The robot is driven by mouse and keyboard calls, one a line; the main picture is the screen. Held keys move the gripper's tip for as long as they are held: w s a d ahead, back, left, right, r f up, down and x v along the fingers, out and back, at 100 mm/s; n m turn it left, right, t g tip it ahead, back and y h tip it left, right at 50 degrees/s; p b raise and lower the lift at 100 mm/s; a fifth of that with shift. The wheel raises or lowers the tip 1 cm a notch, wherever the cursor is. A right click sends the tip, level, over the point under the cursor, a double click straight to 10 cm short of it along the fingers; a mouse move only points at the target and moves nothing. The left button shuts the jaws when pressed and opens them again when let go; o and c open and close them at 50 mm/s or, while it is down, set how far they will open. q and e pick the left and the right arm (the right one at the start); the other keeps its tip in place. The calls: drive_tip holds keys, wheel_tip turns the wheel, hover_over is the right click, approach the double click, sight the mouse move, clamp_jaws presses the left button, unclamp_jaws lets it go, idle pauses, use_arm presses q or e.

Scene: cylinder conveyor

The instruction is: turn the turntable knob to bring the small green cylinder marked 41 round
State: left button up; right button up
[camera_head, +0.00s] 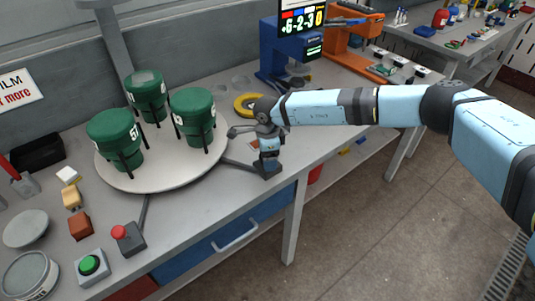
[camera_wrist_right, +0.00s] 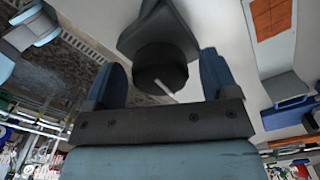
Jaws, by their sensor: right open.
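The round pale turntable (camera_head: 165,180) carries three dark green cylinders in black holders: one at the left (camera_head: 113,128) whose number looks like 57, one at the back (camera_head: 147,82) and one at the right (camera_head: 190,102). The last two numbers are too small or partly covered to read. A dark knob (camera_head: 267,173) sits at the table's front edge, right of the turntable. My right gripper (camera_head: 268,152) points down at it. In the wrist view, its two blue fingers stand open on either side of the dark knob (camera_wrist_right: 160,68), with gaps visible. My left gripper is out of view.
A red button (camera_head: 118,232) and a green button (camera_head: 89,265) stand at the front left. A yellow ring (camera_head: 248,105) lies behind my right wrist. A blue machine with a display (camera_head: 300,22) and an orange machine (camera_head: 350,45) stand further back.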

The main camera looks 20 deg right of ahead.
drive_tip(key=c, duration=0.9)
drive_tip(key=shift+f+n+b, duration=0.15)
drive_tip(key=shift+n+b, duration=0.25)
drive_tip(key=shift+b, duration=0.25)
drive_tip(key=o, duration=0.9)
drive_tip(key=shift+r, duration=0.2)
wheel_tip(320, 180, up, 14)
drive_tip(key=shift+b, duration=0.4)
drive_tip(key=shift+f, duration=0.1)
